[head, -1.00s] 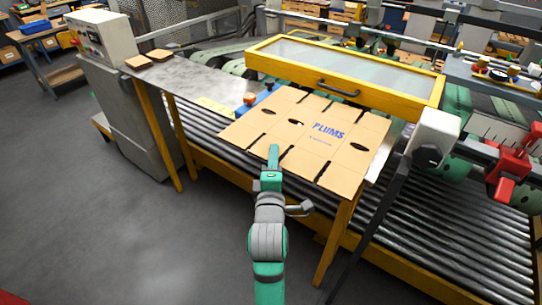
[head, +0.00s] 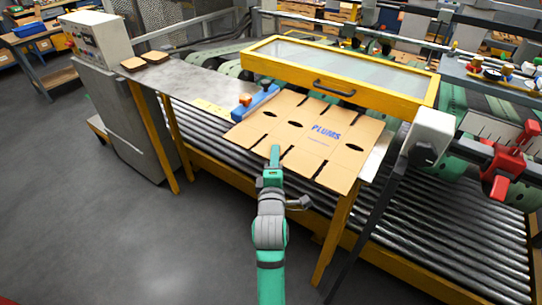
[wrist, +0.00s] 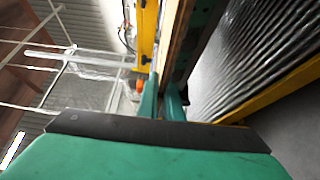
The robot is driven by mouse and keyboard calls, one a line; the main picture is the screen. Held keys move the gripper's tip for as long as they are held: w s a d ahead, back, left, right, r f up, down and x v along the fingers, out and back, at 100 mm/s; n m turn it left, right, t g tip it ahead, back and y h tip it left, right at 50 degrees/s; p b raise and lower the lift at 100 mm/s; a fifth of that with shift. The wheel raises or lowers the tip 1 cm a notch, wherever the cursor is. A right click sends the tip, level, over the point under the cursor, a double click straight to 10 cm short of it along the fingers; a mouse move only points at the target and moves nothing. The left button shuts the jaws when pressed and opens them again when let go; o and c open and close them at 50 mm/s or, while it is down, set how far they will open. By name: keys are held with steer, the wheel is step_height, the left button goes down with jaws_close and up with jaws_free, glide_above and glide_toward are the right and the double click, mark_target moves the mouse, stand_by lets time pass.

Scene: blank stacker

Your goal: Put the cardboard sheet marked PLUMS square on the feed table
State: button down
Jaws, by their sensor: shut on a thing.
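The flat brown cardboard sheet (head: 300,142), printed PLUMS in blue, lies over the right part of the metal feed table (head: 190,82). It has slots and oval hand holes. Its left end is near the blue side guide (head: 257,101) with an orange knob, and its far edge is close to the yellow-framed guard. My gripper (head: 275,152) is shut on the sheet's near edge. In the wrist view my gripper's fingers (wrist: 162,100) show with the sheet edge-on between them. A strip of bare table shows right of the sheet.
A yellow-framed guard (head: 265,62) with a dark handle stands behind the sheet. A white box on a dark post (head: 432,135) stands at the right. Rollers (head: 450,240) run below the table. Small brown blocks (head: 133,63) lie at the far left. Floor at the left is clear.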

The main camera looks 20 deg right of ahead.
steer(key=shift+w+d+f, duration=0.1)
steer(key=shift+d, duration=0.1)
steer(key=shift+f, duration=0.1)
steer(key=shift+f, duration=0.15)
steer(key=c, duration=1)
jaws_free()
steer(key=shift+f, duration=0.1)
steer(key=shift+s+a, duration=1.1)
steer(key=shift+a, duration=0.35)
steer(key=shift+s+a, duration=1.15)
steer(key=shift+a, duration=0.3)
steer(key=shift+s+a, duration=1.1)
steer(key=shift+a, duration=0.35)
